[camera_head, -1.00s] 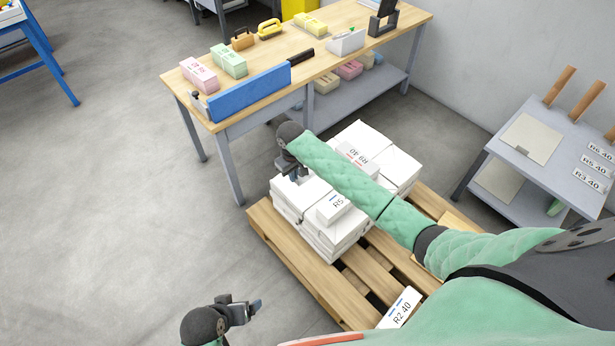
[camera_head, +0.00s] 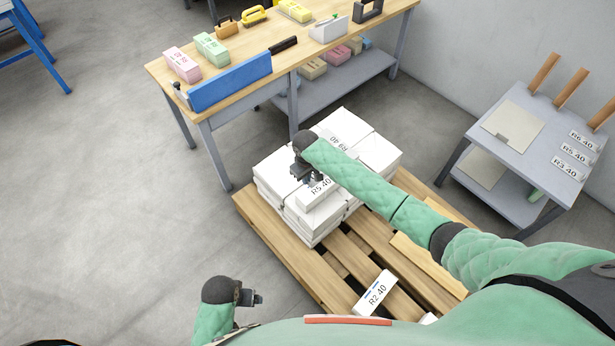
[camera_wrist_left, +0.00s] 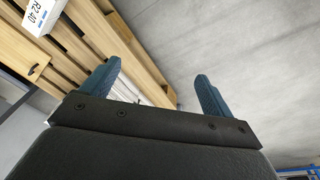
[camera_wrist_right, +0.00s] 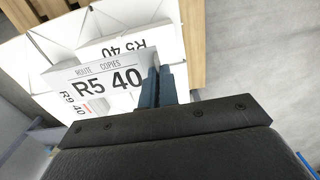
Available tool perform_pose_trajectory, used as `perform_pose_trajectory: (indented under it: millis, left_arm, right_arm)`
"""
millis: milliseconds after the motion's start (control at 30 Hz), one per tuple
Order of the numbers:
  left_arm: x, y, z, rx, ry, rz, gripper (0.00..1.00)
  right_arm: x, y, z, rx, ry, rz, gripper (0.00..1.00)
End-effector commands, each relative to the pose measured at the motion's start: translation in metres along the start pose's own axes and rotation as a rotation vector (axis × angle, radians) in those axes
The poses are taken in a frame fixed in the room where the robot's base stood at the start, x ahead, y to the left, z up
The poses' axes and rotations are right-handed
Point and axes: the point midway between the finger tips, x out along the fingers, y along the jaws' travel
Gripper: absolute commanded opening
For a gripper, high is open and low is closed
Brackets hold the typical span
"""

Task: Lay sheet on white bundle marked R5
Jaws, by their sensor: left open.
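My right gripper (camera_head: 308,176) is over the near left part of the white bundles. In the right wrist view its fingers (camera_wrist_right: 160,85) are close together on the right edge of a white sheet (camera_wrist_right: 88,72) printed "ROUTE COPIES R5 40". The sheet is in front of the white bundle marked R5 (camera_head: 314,215), whose label (camera_wrist_right: 122,49) reads upside down there. I cannot tell whether sheet and bundle touch.
The bundles stand on a wooden pallet (camera_head: 290,258), beside another marked R9 40 (camera_head: 340,143). An R2 40 block (camera_head: 375,294) is at its near end. A workbench (camera_head: 345,30) stands behind. A grey stand (camera_head: 480,150) with several labels is right. Floor at left is clear.

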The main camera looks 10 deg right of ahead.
Motion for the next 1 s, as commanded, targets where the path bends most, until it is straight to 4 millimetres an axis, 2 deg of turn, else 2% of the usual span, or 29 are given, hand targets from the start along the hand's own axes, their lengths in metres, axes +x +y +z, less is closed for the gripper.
perform_pose_trajectory:
  millis: [367,700,800,867,1000]
  left_arm:
    - [0.009,-0.001,0.002,0.0,-0.003,-0.001,0.87]
    - [0.033,-0.004,0.008,-0.001,-0.002,-0.004,0.87]
    - [0.046,-0.005,0.014,0.0,-0.015,-0.005,0.87]
    - [0.043,-0.005,0.015,0.0,-0.023,-0.005,0.87]
    - [0.02,-0.003,0.004,0.002,-0.002,-0.004,0.87]
  right_arm:
    - [-0.001,0.0,0.0,0.001,0.0,0.0,0.0]
    - [-0.002,0.0,0.0,0.001,0.0,0.0,0.0]
    - [0.007,0.0,0.0,0.001,0.0,0.0,0.0]
    - [0.011,0.0,0.0,0.001,0.0,-0.001,0.0]
    - [0.019,-0.001,0.0,0.002,-0.001,-0.001,0.0]
